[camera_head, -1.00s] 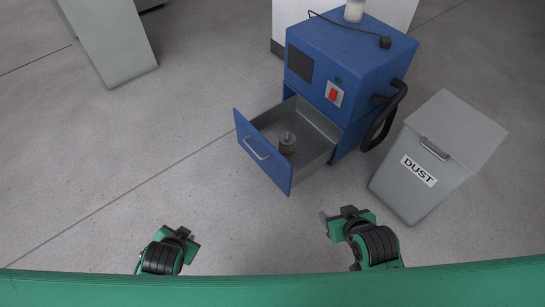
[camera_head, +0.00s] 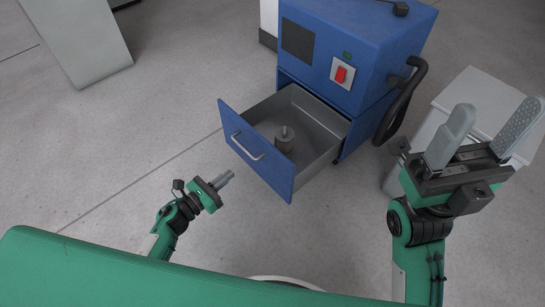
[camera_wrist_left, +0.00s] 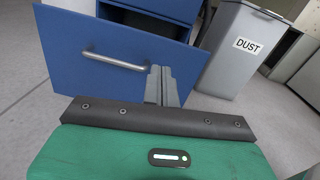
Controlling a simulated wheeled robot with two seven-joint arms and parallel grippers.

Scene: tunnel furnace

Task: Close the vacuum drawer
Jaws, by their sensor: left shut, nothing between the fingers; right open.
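The blue vacuum machine (camera_head: 350,50) stands at the upper centre of the head view. Its drawer (camera_head: 257,150) is pulled out, with a silver handle (camera_head: 247,147) on the blue front. A small grey cylindrical part with a stem (camera_head: 284,141) stands inside the drawer. My left gripper (camera_head: 227,178) is shut and empty, just in front of and below the drawer front, apart from it in the head view. In the left wrist view, its fingers (camera_wrist_left: 161,85) overlap the drawer front (camera_wrist_left: 115,48), right of the handle; contact cannot be told. My right gripper (camera_head: 488,130) is open, raised at the right.
A grey dust bin (camera_wrist_left: 243,48) stands right of the machine; my right gripper partly hides it in the head view. A black hose (camera_head: 402,100) hangs on the machine's right side. A grey panel (camera_head: 80,40) stands at upper left. The floor left of the drawer is clear.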

